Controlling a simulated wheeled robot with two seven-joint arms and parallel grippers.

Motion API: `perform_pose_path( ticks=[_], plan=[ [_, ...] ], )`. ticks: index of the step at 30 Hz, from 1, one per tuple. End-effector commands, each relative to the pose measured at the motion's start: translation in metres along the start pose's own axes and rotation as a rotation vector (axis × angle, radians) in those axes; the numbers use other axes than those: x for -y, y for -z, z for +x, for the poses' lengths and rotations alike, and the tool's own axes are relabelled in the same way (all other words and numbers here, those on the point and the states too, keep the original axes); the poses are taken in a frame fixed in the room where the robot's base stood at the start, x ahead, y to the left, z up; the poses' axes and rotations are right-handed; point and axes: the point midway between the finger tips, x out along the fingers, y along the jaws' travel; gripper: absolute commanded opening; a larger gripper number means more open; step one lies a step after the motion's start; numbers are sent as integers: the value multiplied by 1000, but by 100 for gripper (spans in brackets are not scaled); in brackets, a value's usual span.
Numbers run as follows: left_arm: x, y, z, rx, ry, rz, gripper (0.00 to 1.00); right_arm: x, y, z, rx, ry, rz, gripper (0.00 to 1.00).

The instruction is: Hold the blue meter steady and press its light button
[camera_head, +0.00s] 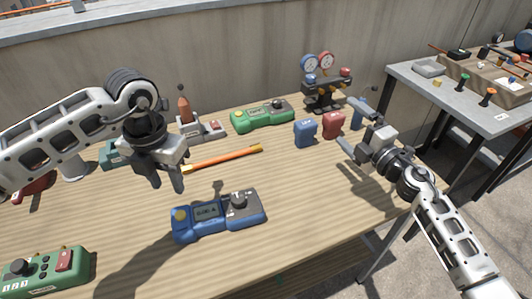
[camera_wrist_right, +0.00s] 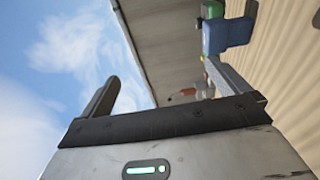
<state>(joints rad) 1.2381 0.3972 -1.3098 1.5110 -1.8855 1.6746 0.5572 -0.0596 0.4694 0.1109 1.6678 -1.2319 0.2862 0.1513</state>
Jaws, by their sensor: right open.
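The blue meter (camera_head: 218,224) lies flat on the wooden table, with a small display, a round yellow button (camera_head: 180,215) at its left end and a dark knob (camera_head: 239,199) at its right end. Which control is the light button cannot be read. My left gripper (camera_head: 168,187) hangs above the table, up and left of the meter, with its fingers pointing down, apart and empty. My right gripper (camera_head: 346,123) is open and empty over the table's right side, well away from the meter. Its fingers also show in the right wrist view (camera_wrist_right: 155,90).
A green meter (camera_head: 262,113), blue block (camera_head: 305,133), red block (camera_head: 334,124) and gauge stand (camera_head: 326,88) stand farther back. A green box (camera_head: 45,272) is front left. The table right of the meter is clear.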

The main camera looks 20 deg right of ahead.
Motion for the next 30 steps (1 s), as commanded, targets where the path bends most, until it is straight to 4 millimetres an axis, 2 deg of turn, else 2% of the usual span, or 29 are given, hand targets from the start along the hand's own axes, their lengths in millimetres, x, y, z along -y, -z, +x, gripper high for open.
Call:
perform_pose_path(
  ticks=[1, 3, 8, 12, 15, 16, 18, 20, 24, 27, 30],
  plan=[
    [0, 0, 0, 0, 0, 0, 36, -9, 28, 14, -94, -10, -14, 100],
    [0, 0, 0, 0, 0, 0, 36, -18, 66, 28, -226, -10, -39, 100],
    [0, 0, 0, 0, 0, 0, 36, -34, 160, 45, -550, 23, -131, 100],
    [0, 0, 0, 0, 0, 0, 36, -40, 242, 40, -864, 113, -286, 100],
    [0, 0, 0, 0, 0, 0, 36, -33, 295, 24, -1113, 241, -501, 100],
    [0, 0, 0, 0, 0, 0, 36, -29, 305, 19, -1178, 283, -584, 100],
    [0, 0, 0, 1, 1, 0, 36, -20, 319, 8, -1312, 363, -800, 100],
    [1, 0, 0, 2, 1, 1, 36, -15, 322, 3, -1421, 399, -1009, 100],
    [0, 0, 0, 1, 1, 1, 36, -10, 310, 2, -1691, 369, -1504, 100],
    [0, 0, 0, 0, 0, 0, 36, -12, 296, 5, -1859, 310, -1753, 100],
    [0, 0, 0, 0, 0, 0, 36, -16, 283, 8, -1996, 260, -1925, 100]
  ],
)
